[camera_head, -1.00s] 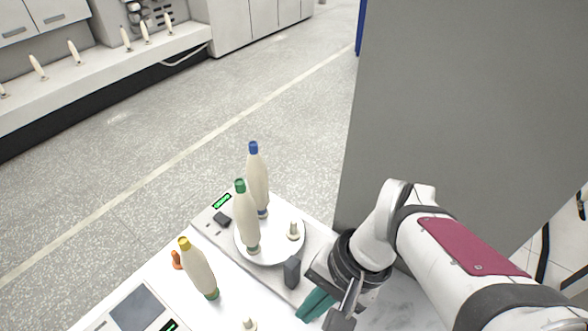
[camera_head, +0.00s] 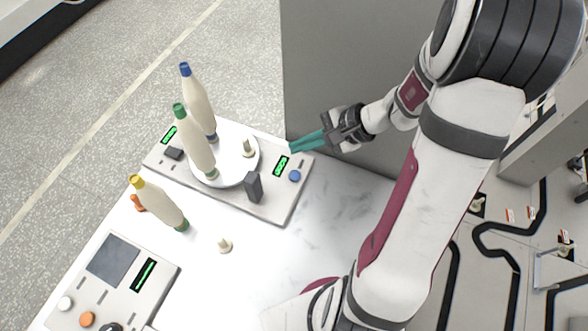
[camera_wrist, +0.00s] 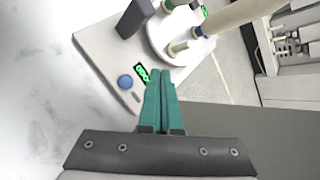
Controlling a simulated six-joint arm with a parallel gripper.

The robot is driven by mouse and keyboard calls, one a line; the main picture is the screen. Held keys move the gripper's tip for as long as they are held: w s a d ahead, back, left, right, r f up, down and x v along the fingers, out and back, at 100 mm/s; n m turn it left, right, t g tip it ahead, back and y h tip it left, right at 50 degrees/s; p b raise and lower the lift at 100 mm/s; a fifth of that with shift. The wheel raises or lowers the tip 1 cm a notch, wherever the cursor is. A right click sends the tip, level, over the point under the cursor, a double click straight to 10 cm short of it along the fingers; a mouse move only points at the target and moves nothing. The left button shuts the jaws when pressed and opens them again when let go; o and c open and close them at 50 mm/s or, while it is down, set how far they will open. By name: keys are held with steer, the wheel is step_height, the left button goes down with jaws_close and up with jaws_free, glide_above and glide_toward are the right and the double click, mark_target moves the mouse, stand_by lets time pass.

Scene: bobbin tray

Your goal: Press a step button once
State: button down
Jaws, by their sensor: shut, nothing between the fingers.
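A round blue button (camera_head: 294,176) sits on the right part of a grey panel (camera_head: 284,209), beside a green-lit display (camera_head: 281,166). The blue button also shows in the wrist view (camera_wrist: 125,82), left of my fingers. My gripper (camera_head: 292,149) has teal fingers, shut and empty, above the panel's far right edge near the display. In the wrist view my fingertips (camera_wrist: 160,72) lie close to the display (camera_wrist: 142,73). A round white plate (camera_head: 236,177) on the panel carries a blue-capped bobbin (camera_head: 198,104), a green-capped bobbin (camera_head: 194,143) and an empty peg (camera_head: 248,149).
A dark grey block (camera_head: 254,187) stands on the panel in front of the plate. A yellow-capped bobbin (camera_head: 159,204) and a bare peg (camera_head: 224,245) stand on the white table. A second panel (camera_head: 176,270) with knobs is at lower left. A grey wall (camera_head: 350,60) rises behind my gripper.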

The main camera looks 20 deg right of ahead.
mark_target(300, 174)
steer(key=shift+f, duration=4.2)
steer(key=shift+f, duration=0.4)
steer(key=shift+f, duration=0.4)
steer(key=shift+r, duration=0.85)
steer(key=shift+r, duration=2.5)
